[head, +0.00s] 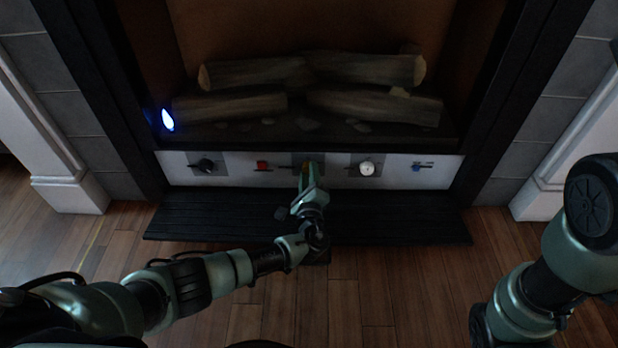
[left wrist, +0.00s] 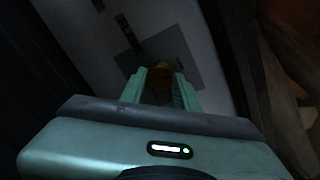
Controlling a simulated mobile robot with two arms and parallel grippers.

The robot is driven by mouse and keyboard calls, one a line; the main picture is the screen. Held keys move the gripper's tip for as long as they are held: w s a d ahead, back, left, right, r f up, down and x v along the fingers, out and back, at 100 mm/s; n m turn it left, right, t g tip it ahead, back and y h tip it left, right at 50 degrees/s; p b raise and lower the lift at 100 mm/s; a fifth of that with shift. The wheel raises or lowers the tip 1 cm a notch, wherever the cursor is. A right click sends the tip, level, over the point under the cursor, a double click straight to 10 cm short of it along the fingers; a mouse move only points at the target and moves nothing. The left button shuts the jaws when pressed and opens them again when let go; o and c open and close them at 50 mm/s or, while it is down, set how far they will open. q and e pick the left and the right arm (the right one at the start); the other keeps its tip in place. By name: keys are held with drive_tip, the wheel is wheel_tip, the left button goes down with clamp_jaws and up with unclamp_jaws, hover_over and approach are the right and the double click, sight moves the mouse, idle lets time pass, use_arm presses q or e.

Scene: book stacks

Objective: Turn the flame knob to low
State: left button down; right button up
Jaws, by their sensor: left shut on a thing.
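A white control strip (head: 232,173) runs below the fireplace opening. On it, from left to right, are a black knob (head: 207,165), a red control (head: 262,166), a centre control mostly hidden by my gripper, a white round dial (head: 366,168) and a blue control (head: 416,167). My left gripper (head: 309,170) is at the centre control.
Grey logs (head: 365,70) lie in the firebox, with a small blue-white flame (head: 167,120) at its left. A black hearth ledge (head: 400,218) juts out below the strip. White pillars (head: 45,150) stand on both sides. The wooden floor in front is clear.

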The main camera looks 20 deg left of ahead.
use_arm(q)
drive_tip(key=shift+f+n+b, duration=0.1)
drive_tip(key=shift+n+b, duration=0.4)
drive_tip(key=shift+n, duration=0.5)
drive_tip(key=shift+d, duration=0.1)
drive_tip(key=c, duration=1)
unclamp_jaws()
drive_tip(key=shift+c, duration=0.2)
drive_tip(key=p+v, duration=0.2)
drive_tip(key=v, duration=0.1)
drive_tip(key=p+v, duration=0.2)
drive_tip(key=v, duration=0.1)
drive_tip(key=shift+s+r, duration=0.25)
drive_tip(key=shift+s, duration=0.1)
drive_tip(key=shift+s+d+f, duration=0.1)
drive_tip(key=shift+s+d, duration=0.1)
drive_tip(key=shift+s, duration=0.35)
